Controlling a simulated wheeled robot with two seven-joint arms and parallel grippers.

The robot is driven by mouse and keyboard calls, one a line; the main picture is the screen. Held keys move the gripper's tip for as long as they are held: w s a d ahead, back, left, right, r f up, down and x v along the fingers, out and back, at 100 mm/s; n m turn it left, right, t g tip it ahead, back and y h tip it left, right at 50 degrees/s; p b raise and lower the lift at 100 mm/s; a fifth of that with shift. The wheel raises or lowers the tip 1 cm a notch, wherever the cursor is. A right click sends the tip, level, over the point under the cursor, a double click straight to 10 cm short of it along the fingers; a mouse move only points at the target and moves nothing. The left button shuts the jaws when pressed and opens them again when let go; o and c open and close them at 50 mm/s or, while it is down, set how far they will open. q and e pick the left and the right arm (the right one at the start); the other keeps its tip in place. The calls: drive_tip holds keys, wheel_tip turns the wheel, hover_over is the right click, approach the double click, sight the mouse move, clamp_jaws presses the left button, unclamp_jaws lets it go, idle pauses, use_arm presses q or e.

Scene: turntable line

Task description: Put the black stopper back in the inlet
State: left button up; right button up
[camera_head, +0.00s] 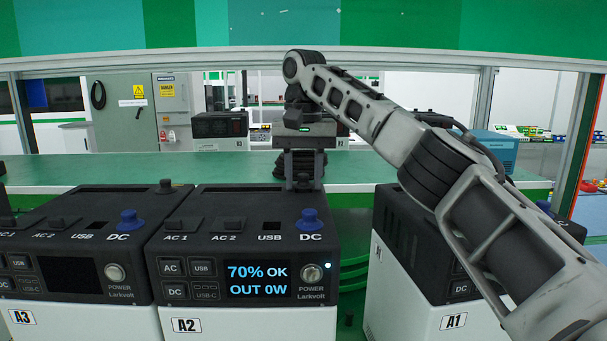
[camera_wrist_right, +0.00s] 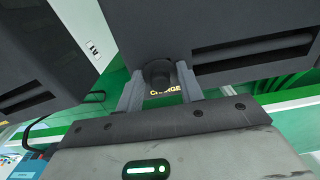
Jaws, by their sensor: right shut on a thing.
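The black stopper (camera_wrist_right: 158,72) sits between the two fingertips of my right gripper (camera_wrist_right: 160,84) in the right wrist view. The gripper is shut on it. The stopper is close to the dark housing of power unit A2 (camera_wrist_right: 210,35), beside the yellow CHARGE lettering (camera_wrist_right: 166,92). The inlet is hidden, and I cannot tell whether the stopper is in it. In the head view my right gripper (camera_head: 303,184) points down at the back right corner of power unit A2 (camera_head: 240,240). My left gripper is not in view.
Unit A3 (camera_head: 70,240) stands close on the left, with a black stopper (camera_head: 165,185) at its back right corner. Unit A1 (camera_head: 410,260) stands to the right, partly behind my arm. A green table (camera_head: 100,170) lies behind. A2's screen reads 70% OK, OUT 0W.

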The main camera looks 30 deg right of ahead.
drive_tip(key=o, duration=1.1)
drive_tip(key=shift+f, duration=0.1)
